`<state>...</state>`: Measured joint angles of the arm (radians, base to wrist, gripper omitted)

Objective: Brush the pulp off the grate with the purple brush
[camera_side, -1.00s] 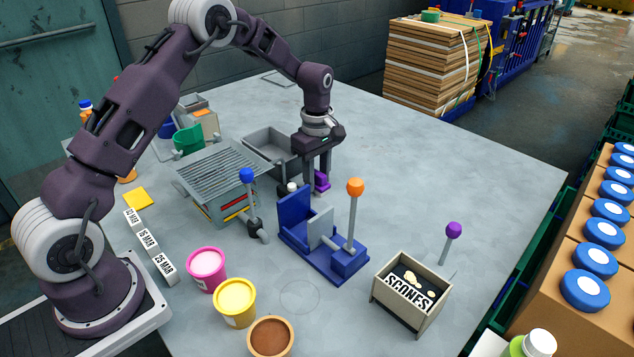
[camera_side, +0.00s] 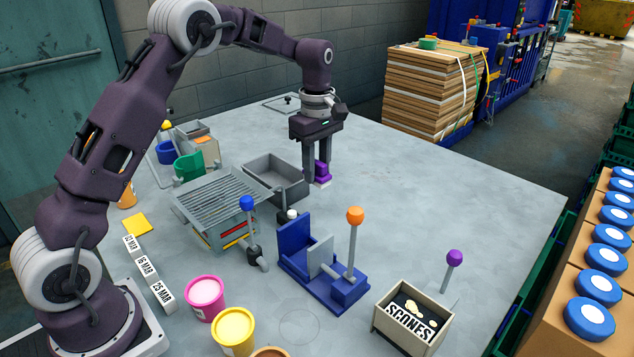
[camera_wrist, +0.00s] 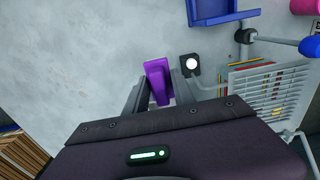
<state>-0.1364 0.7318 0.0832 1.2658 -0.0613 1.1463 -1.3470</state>
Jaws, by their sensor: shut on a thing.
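The purple brush (camera_side: 322,172) is held between the fingers of my gripper (camera_side: 317,174), to the right of the grey tray. In the wrist view the brush (camera_wrist: 158,82) shows as a purple block between the two fingers (camera_wrist: 158,98). The grate (camera_side: 215,194) is a grey slatted top on a machine to the left of the tray, apart from the brush. It also shows at the right of the wrist view (camera_wrist: 270,88). I cannot make out any pulp on its bars.
A grey tray (camera_side: 262,164) lies between the grate and my gripper. A blue-knobbed lever (camera_side: 247,204) stands at the grate's front right. A blue fixture with an orange-knobbed lever (camera_side: 352,245) stands in front. The table right of my gripper is clear.

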